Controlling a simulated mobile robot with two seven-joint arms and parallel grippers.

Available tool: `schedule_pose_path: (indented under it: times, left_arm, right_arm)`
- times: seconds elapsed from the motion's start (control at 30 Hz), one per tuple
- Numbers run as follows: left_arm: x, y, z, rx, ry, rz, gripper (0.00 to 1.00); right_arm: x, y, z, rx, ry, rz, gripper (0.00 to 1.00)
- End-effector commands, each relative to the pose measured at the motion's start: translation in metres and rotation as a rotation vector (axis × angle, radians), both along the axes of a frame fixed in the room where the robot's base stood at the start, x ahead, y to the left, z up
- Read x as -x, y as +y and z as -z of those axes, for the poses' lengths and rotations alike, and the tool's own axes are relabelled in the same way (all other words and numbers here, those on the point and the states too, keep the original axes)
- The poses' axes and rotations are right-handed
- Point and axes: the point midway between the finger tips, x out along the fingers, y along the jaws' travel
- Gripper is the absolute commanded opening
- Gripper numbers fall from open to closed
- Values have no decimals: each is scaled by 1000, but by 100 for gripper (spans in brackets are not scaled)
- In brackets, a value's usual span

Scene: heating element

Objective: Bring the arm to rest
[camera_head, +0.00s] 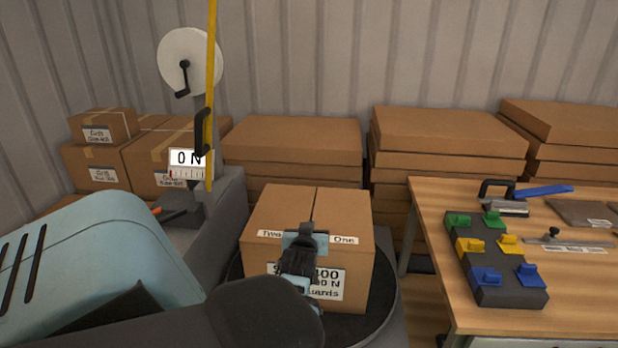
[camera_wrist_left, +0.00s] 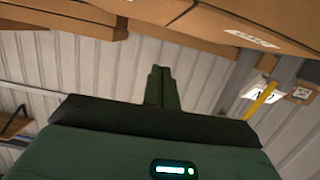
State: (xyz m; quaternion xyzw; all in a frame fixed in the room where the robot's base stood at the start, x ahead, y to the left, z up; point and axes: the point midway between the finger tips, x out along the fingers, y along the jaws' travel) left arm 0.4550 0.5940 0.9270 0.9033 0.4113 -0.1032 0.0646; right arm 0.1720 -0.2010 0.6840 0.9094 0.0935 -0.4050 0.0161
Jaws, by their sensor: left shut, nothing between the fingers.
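My left arm comes in from the left and crosses the bottom of the head view. My left gripper (camera_head: 302,236) is in front of the labelled cardboard box (camera_head: 345,212), hiding part of its label. I cannot tell whether it touches the box. In the left wrist view the two fingers (camera_wrist_left: 160,85) are together, with nothing between them. My right gripper is not in view.
The box stands on a round dark platform (camera_head: 385,318). A wooden table (camera_head: 425,200) with coloured blocks is at the right. Stacked cartons (camera_head: 290,140) line the wall.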

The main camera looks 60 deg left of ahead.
Motion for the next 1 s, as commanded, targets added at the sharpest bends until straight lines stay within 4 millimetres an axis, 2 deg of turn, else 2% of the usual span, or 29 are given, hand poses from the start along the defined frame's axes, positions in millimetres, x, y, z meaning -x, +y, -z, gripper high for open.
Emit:
schedule_pose_path:
  times: [0.5, 0.63, 0.77, 0.87, 1.0]
  left_arm:
    - [2, -2, 0, -1, 1, 1, 0]
    - [2, -12, 6, -22, 27, 39, 0]
    - [6, -43, 28, -65, 94, 147, 0]
    - [13, -81, 54, -94, 159, 266, 0]
    - [36, -141, 97, -103, 249, 443, 0]
  right_arm:
    - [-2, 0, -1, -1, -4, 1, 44]
    - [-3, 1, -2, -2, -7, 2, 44]
    - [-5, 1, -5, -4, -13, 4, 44]
    - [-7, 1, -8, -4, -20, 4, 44]
    - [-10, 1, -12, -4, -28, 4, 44]
